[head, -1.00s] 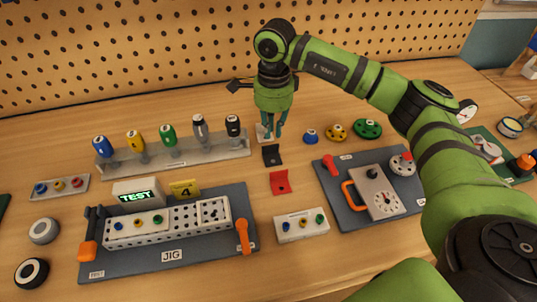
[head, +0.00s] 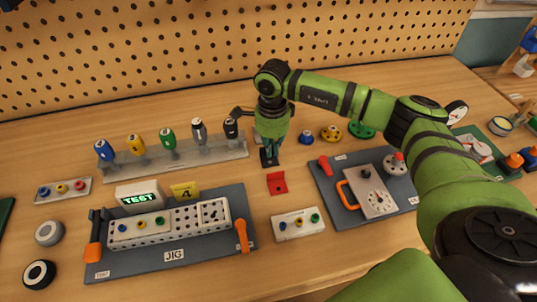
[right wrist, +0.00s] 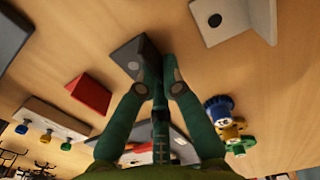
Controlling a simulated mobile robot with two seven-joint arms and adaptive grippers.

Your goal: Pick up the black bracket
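The black bracket (head: 265,160) lies on the wooden table, partly hidden by my right gripper in the head view. In the right wrist view the black bracket (right wrist: 128,52) shows a round hole and sits at the fingertips. My right gripper (head: 272,151) points down over it, low near the table. In the right wrist view its fingertips (right wrist: 160,62) are a small gap apart, the left one overlapping the bracket's edge. I see no firm grip on it. My left gripper is not in view.
A red bracket (head: 277,183) lies just in front, and a grey bracket (right wrist: 235,18) lies close by. A rack of screwdrivers (head: 180,155) stands left. Knobs, including a blue one (head: 306,137), lie right. The jig board (head: 240,205) and a grey panel board (head: 335,205) flank the front.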

